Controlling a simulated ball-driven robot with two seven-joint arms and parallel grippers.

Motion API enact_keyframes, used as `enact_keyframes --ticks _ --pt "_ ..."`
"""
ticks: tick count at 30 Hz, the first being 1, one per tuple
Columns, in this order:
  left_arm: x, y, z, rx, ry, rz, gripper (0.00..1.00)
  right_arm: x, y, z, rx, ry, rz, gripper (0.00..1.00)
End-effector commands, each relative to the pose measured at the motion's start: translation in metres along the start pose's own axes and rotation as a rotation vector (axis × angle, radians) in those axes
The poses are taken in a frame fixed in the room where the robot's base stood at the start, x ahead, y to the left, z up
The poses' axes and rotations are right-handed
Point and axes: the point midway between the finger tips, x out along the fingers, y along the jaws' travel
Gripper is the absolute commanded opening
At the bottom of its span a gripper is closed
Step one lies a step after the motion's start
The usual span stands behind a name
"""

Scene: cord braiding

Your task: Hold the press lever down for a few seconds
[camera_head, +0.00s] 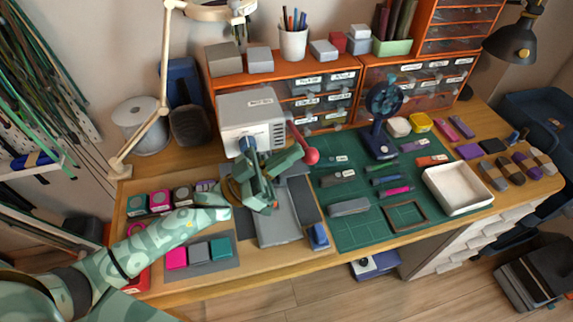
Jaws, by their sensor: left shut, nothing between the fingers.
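The press (251,106) is a white-grey boxy machine at the back of the wooden bench, left of centre. Its lever ends in a red ball knob (311,156) at the machine's right side, angled down toward the front. A grey base plate (278,228) lies in front of the machine. My left gripper (270,200), green, is in front of the press, left of the knob. It is shut and empty. It hides part of the press's lower front. A gap shows between it and the knob. My right gripper is not in view.
A green cutting mat (360,225) with small tools and a frame lies to the right, with a white tray (457,188) at its edge. A blue fan (382,115) stands behind. A lamp (150,130) and spool (140,120) stand left. Coloured blocks (198,252) lie at the front left.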

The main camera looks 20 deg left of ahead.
Motion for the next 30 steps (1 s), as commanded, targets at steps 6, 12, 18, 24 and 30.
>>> enact_keyframes --ticks 6,12,18,24,30 --pt "-0.054 0.007 -0.003 -0.003 -0.003 -0.002 0.00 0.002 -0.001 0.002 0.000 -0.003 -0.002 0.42" --pt "-0.085 0.011 -0.008 -0.002 0.004 0.000 0.00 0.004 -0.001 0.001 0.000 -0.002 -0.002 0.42" --pt "-0.097 0.012 -0.010 0.000 0.008 0.001 0.00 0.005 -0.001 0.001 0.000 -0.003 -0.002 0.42" --pt "-0.097 0.012 -0.011 0.000 0.010 0.001 0.00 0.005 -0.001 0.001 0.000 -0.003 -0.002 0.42" --pt "-0.097 0.012 -0.011 0.000 0.010 0.001 0.00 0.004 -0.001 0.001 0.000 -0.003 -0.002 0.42"
